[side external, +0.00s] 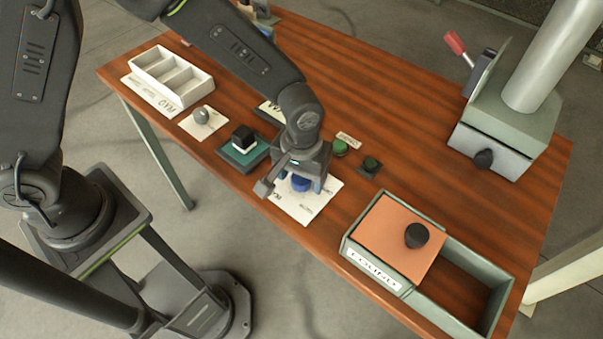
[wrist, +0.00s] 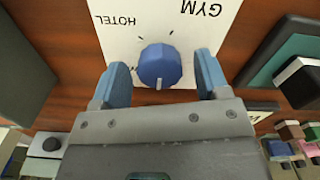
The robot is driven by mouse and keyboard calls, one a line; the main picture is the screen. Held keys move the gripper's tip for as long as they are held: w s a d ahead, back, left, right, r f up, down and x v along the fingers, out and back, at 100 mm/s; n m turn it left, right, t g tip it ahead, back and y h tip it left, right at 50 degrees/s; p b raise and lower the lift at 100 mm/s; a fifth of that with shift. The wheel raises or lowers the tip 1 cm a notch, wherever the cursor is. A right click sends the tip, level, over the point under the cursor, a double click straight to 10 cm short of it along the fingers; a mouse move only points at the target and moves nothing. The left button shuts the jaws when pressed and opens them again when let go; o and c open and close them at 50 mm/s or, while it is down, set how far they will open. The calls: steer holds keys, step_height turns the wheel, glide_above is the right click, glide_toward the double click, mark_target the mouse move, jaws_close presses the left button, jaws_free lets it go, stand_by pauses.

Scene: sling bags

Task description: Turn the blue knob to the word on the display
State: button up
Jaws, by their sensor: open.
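The blue knob (wrist: 160,62) sits on a white plate (wrist: 115,45) with printed words, among them HOTEL and GYM. A white pointer line on the knob faces the bottom of the wrist view, towards my gripper body. My gripper (wrist: 162,72) is open, one blue finger on each side of the knob, with gaps visible. In the side external view the knob (side external: 300,186) is partly hidden under my gripper (side external: 303,173). A small panel with a white face (side external: 270,112), perhaps the display, stands behind my wrist; its word is mostly hidden and unreadable.
A green-topped block with a black cube (side external: 243,140) is left of the knob. Green buttons (side external: 340,147) are to its right. A white divided tray (side external: 180,95) is at the far left.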

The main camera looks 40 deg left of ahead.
steer(key=shift+f, duration=0.1)
steer(key=shift+c, duration=0.4)
steer(key=c, duration=0.9)
steer(key=shift+o, duration=0.2)
steer(key=shift+m, duration=0.3)
steer(key=m, duration=0.5)
steer(key=shift+m, duration=0.3)
steer(key=m, duration=0.5)
steer(key=shift+m, duration=0.3)
steer(key=o, duration=0.9)
